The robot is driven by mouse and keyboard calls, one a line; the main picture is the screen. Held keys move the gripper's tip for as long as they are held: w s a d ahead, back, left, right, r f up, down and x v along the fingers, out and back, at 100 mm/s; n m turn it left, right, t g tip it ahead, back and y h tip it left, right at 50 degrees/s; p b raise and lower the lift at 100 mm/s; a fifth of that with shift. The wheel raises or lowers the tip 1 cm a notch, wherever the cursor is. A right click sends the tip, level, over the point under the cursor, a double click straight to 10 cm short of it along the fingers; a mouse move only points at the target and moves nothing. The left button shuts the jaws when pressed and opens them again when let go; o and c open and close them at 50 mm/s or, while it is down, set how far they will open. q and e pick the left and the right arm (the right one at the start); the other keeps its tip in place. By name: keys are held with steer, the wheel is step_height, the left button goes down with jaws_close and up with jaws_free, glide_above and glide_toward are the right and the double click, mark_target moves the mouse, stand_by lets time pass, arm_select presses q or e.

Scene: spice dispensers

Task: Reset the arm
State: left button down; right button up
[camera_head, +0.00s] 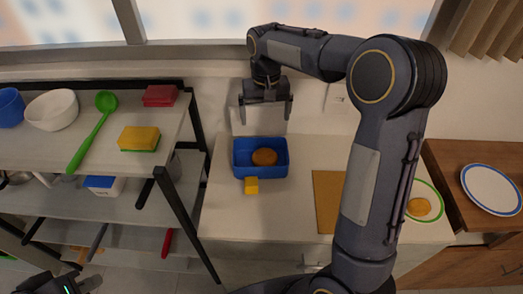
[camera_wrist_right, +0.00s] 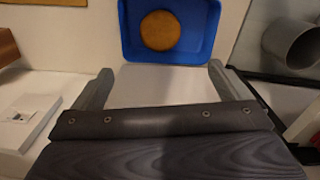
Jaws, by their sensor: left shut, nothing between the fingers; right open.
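My right arm rises from the bottom centre and bends over to the left. Its right gripper (camera_head: 264,110) hangs open and empty above the back of the white counter, behind the blue tray (camera_head: 243,171). In the wrist view, the open fingers of my right gripper (camera_wrist_right: 158,76) have nothing between them, and the blue tray (camera_wrist_right: 130,50) with a round orange-brown item (camera_wrist_right: 161,30) lies beyond them. My left gripper (camera_head: 72,284) is at the bottom left corner, partly cut off by the frame, shut and empty.
A yellow block (camera_head: 251,186) sits in front of the tray. A brown board (camera_head: 328,200) and a green-rimmed plate (camera_head: 434,192) are to the right. The shelf (camera_head: 60,152) at left holds a white bowl (camera_head: 52,110), green ladle (camera_head: 92,132) and sponges (camera_head: 140,138).

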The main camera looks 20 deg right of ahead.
steer(key=shift+r, duration=0.95)
steer(key=shift+s, duration=0.1)
steer(key=s+r+t+y, duration=0.3)
steer(key=s+r, duration=0.1)
steer(key=s, duration=1.1)
steer(key=s+a+f+t, duration=0.1)
steer(key=s+a+f, duration=0.1)
steer(key=s, duration=0.4)
steer(key=s+a+f+n+t, duration=0.1)
steer(key=s+a+f, duration=0.1)
steer(key=s, duration=0.4)
steer(key=shift+s+f+t+y, duration=0.3)
steer(key=shift+s+f+y, duration=0.1)
steer(key=shift+f, duration=0.1)
steer(key=shift+a, duration=0.1)
